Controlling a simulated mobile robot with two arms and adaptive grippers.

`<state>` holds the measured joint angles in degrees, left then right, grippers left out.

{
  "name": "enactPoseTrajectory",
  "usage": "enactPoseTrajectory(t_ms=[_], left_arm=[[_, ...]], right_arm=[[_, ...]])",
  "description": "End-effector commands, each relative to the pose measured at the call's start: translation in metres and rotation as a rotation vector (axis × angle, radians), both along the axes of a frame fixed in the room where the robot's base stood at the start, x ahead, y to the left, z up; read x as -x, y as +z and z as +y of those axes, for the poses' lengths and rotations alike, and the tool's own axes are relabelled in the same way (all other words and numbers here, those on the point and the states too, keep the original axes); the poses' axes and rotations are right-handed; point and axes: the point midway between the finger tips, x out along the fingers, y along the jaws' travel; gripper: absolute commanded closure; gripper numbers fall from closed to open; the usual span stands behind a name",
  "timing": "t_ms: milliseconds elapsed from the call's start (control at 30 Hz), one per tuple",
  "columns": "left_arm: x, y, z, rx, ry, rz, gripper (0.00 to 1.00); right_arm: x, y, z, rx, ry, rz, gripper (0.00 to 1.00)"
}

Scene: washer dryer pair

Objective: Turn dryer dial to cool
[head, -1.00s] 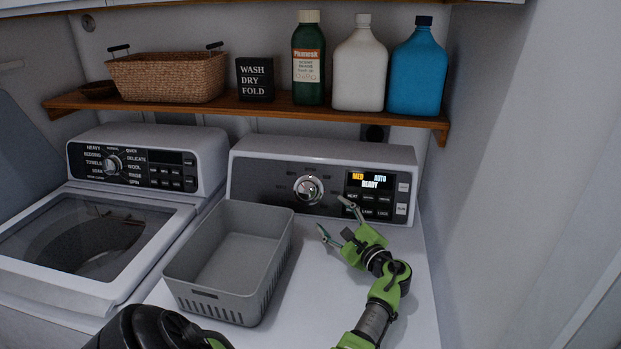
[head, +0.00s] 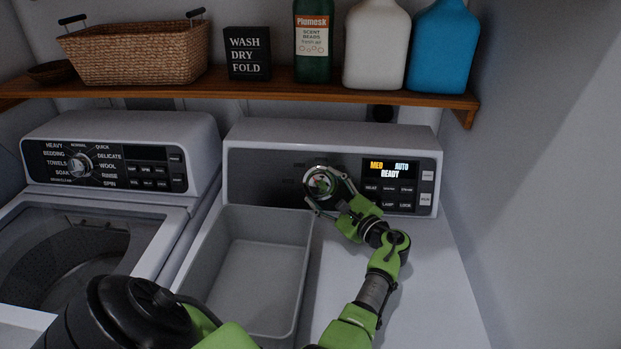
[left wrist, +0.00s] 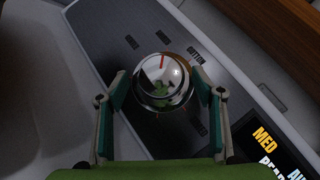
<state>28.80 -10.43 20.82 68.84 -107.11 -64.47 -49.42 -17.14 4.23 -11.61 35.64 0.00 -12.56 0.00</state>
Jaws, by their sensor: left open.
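The dryer dial (head: 321,183) is a round silver knob on the dark control panel of the dryer (head: 265,180). In the left wrist view the dial (left wrist: 162,80) shows a red mark toward the top of the picture. My left gripper (head: 323,190) is at the dial, with its fingers on either side of it. In the left wrist view the gripper (left wrist: 159,88) is open, with small gaps seeming to show beside the dial. Panel labels near the dial are too small to read surely. The dryer display (head: 389,169) reads MED, AUTO, READY. My right gripper is not in view.
A grey basket (head: 262,218) stands on the dryer top left of my arm. The washer (head: 120,135) is at left. A wooden shelf (head: 290,92) above holds a wicker basket (head: 140,52), a sign and bottles. A wall bounds the right side.

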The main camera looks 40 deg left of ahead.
Motion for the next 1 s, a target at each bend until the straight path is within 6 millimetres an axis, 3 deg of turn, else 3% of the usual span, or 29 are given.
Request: enactPoseTrajectory(t_ms=[467,600,1000], left_arm=[[-0.001,0.0,-0.005,0.0,0.0,0.0,0.39],[-0.001,0.0,-0.005,0.0,0.0,0.0,0.75],[-0.002,0.0,-0.005,0.027,0.017,-0.025,0.77]], right_arm=[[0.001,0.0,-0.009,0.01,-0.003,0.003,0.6],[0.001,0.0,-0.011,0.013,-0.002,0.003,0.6],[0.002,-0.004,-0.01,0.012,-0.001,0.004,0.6]])
